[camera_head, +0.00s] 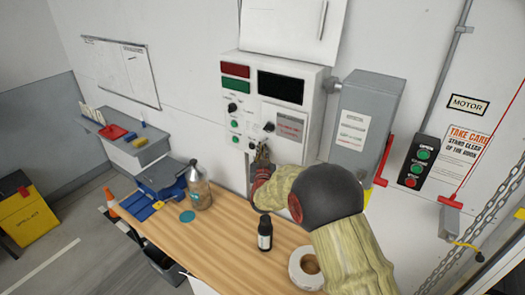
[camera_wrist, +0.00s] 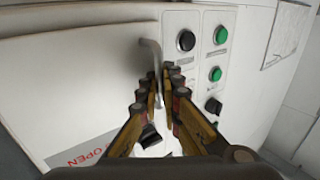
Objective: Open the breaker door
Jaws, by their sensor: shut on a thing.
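The breaker door (camera_head: 285,112) is the small white door with a grey, red-lettered label on the white control box (camera_head: 313,95). In the wrist view the door (camera_wrist: 75,85) fills the left side, with part of its label at the bottom. A bent grey metal handle (camera_wrist: 150,52) stands out near its edge. My gripper (camera_head: 262,150) is at the door's lower left in the head view. In the wrist view my gripper (camera_wrist: 161,82) has its fingers closed around the handle. I cannot tell whether the door stands ajar.
Green push buttons (camera_wrist: 221,35) and black knobs (camera_wrist: 213,106) sit close beside my fingers. A grey switch box (camera_head: 365,110) with a red lever (camera_head: 383,160) is right of the control box. Below, a wooden bench (camera_head: 225,235) holds a jar (camera_head: 199,190), a dark bottle (camera_head: 265,233) and a tape roll (camera_head: 305,268).

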